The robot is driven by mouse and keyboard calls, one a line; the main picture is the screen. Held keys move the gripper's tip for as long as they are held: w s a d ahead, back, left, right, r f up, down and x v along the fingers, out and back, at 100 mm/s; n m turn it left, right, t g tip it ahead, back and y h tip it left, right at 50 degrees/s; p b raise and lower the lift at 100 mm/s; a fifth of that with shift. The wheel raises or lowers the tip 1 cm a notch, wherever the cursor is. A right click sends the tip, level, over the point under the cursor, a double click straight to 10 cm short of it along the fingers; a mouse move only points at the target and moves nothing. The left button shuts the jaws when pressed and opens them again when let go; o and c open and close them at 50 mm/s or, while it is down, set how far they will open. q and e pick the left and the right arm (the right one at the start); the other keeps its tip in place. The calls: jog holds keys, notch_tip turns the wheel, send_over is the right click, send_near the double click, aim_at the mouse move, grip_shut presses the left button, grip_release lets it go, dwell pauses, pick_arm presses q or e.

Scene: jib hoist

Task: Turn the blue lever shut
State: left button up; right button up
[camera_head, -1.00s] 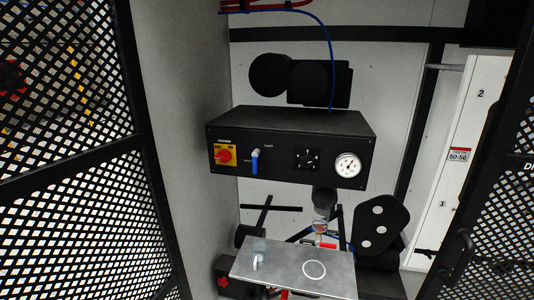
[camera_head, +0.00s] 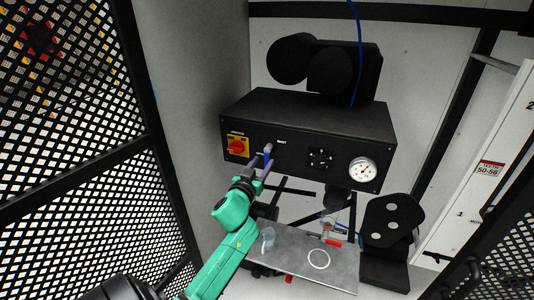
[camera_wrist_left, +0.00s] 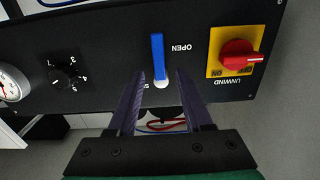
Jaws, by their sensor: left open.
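The blue lever (camera_head: 268,156) sits on the front of the black control box (camera_head: 310,120), between the red switch and the black dial. In the left wrist view the blue lever (camera_wrist_left: 158,58) runs straight up the picture from its pale end, with the word OPEN beside it; the other label is mostly hidden by a finger. My left gripper (camera_head: 263,165) is open in front of the lever. In the left wrist view its fingertips (camera_wrist_left: 161,72) lie on either side of the lever; I cannot tell whether they touch it. My right gripper is out of view.
A red switch on a yellow plate (camera_head: 237,147) is left of the lever, and a black dial (camera_head: 320,159) and a pressure gauge (camera_head: 362,170) are right. A metal plate (camera_head: 300,262) lies below the box. A black mesh panel (camera_head: 60,130) stands at left.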

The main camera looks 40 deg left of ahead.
aim_at(266, 157)
pick_arm(q)
jog(key=x, duration=0.4)
jog(key=shift+w+a, duration=0.1)
jog(key=shift+w, duration=0.2)
grip_shut()
dwell(1.1)
